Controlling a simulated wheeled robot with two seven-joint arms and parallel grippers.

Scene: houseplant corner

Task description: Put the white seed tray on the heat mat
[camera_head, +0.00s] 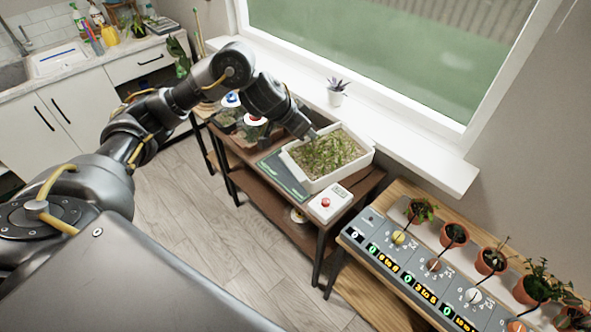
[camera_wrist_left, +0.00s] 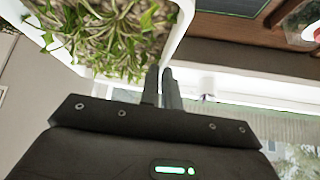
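The white seed tray (camera_head: 312,183) is full of green seedlings and stands over the right part of the plant table. The dark heat mat (camera_head: 283,177) shows along the tray's left side; how much of it lies beneath the tray is hidden. I cannot tell whether the tray touches the mat or is held just above it. My left gripper (camera_head: 311,136) is at the tray's far left wall. In the left wrist view its two fingers (camera_wrist_left: 162,88) are close together on either side of the white tray wall (camera_wrist_left: 178,45). My right gripper is out of view.
A white controller with a red button (camera_head: 330,203) sits right in front of the tray. Small pots (camera_head: 254,121) stand at the table's left end. A windowsill with a succulent (camera_head: 337,92) runs behind. A bench with potted plants (camera_head: 454,235) and dials is at right.

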